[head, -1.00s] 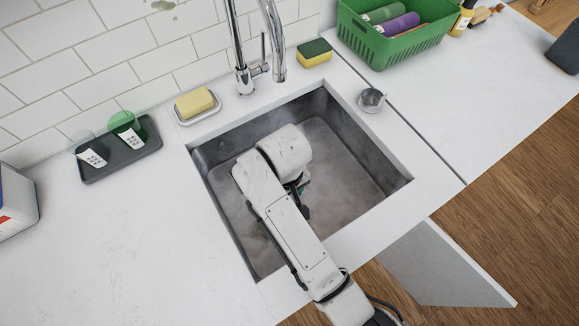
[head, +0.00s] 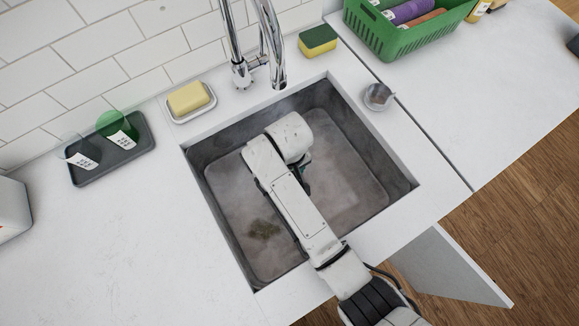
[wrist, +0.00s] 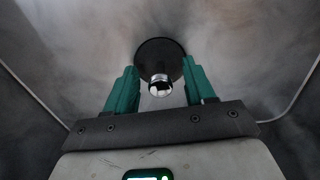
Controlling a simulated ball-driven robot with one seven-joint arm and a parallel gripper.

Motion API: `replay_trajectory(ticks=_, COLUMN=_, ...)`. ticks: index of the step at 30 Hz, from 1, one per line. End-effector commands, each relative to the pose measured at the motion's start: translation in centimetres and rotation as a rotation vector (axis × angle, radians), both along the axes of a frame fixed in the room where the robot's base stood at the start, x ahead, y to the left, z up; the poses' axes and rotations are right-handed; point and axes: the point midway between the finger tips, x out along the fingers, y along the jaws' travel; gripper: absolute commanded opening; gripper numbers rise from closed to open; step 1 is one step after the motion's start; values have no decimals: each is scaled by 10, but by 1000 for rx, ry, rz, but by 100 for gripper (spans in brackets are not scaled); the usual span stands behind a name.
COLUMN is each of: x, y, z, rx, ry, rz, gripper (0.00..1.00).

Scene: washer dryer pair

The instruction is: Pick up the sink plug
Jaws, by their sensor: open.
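The sink plug (wrist: 159,58) shows in the wrist view as a dark round disc with a shiny metal knob facing me. It lies on the floor of the grey sink (head: 350,215). My gripper (wrist: 160,75) is open, with its two green fingers on either side of the plug's knob. I cannot tell whether the fingers touch the plug. In the head view my arm reaches down into the sink and hides the plug and most of the gripper.
A chrome faucet (head: 268,50) rises behind the sink. A soap dish (head: 192,115), a yellow-green sponge (head: 317,40) and a small metal cup (head: 378,97) stand around the rim. A green basket (head: 405,38) is at the back right, and a grey tray (head: 112,165) with cups at the left.

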Motion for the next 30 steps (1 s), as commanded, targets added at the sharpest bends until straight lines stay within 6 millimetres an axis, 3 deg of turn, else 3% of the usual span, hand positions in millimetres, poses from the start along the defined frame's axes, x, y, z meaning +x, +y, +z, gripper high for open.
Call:
replay_trajectory(ticks=4, x=0, y=0, z=-11, rx=0, ry=0, rz=0, gripper=54)
replay_trajectory(ticks=11, x=0, y=0, z=-12, rx=1, ry=-1, rz=-1, gripper=54)
replay_trajectory(ticks=27, x=0, y=0, z=-12, rx=1, ry=-1, rz=-1, gripper=2)
replay_trajectory(ticks=30, x=0, y=0, z=-12, rx=1, ry=-1, rz=-1, gripper=0)
